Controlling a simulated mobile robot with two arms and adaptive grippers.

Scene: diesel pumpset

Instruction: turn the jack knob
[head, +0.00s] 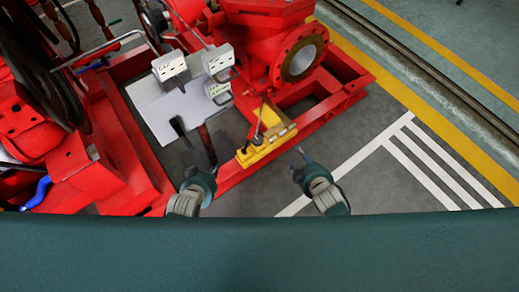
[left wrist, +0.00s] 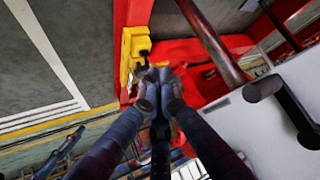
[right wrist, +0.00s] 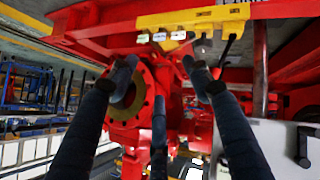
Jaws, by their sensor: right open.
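The yellow jack (head: 266,146) sits at the front edge of the red pump frame, with a thin lever (head: 259,120) rising from it. In the left wrist view the jack (left wrist: 128,48) carries a small dark knob (left wrist: 142,45) just beyond the fingertips. The yellow part in the right wrist view (right wrist: 195,18) has a dark round knob (right wrist: 203,46) beneath it. My left gripper (head: 211,172) is left of the jack, its fingers together, with no object clearly between them. My right gripper (head: 299,162) is right of the jack, its fingers spread and empty.
The red frame (head: 340,97) and pump flange (head: 302,58) lie beyond the jack. A white panel with boxes (head: 172,110) and dark levers (head: 207,143) stand at left. Grey floor with white lines (head: 400,165) is clear at right.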

